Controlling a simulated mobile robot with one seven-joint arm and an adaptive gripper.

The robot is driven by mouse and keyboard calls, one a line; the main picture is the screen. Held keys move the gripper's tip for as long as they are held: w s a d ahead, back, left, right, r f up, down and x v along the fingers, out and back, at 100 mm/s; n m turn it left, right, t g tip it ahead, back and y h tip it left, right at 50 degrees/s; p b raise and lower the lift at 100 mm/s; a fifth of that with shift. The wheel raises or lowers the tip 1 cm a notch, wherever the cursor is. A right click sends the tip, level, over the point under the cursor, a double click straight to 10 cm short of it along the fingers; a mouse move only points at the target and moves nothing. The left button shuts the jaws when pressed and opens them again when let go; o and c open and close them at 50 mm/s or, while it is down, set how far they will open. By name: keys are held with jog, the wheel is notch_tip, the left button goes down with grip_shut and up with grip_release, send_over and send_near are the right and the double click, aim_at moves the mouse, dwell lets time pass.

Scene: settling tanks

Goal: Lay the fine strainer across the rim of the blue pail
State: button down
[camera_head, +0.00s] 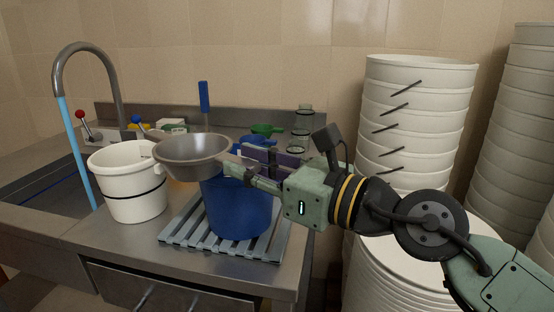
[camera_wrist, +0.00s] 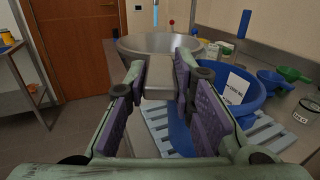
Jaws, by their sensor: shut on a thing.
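The fine strainer, a grey metal bowl (camera_head: 193,150), is held level in the air at about rim height. It also shows in the wrist view (camera_wrist: 160,44). My gripper (camera_head: 240,171) is shut on its flat grey handle (camera_wrist: 159,78). The blue pail (camera_head: 236,208) stands upright on a slatted grey rack (camera_head: 177,232). In the head view the bowl overlaps the pail's upper left, hiding part of its rim. In the wrist view the pail (camera_wrist: 241,92), with a white label, is right of the handle. I cannot tell whether strainer and pail touch.
A white bucket (camera_head: 128,190) stands close left of the strainer. A tap (camera_head: 85,48) runs water into the sink at left. Green scoops (camera_wrist: 292,74) and glass jars (camera_head: 299,143) are behind the pail. Stacked white buckets (camera_head: 415,125) stand at right.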

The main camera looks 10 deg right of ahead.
jog(key=w+d+f+p, duration=0.4)
jog(key=w+d, duration=0.2)
jog(key=shift+w+d+f, duration=0.15)
jog(key=shift+d+f, duration=0.05)
jog(key=shift+d, duration=0.1)
jog(key=c, duration=1.4)
grip_release()
jog(key=shift+f, duration=0.1)
jog(key=shift+o, duration=0.2)
jog(key=b+v, duration=0.4)
jog(key=v, duration=0.8)
jog(key=shift+r, duration=0.2)
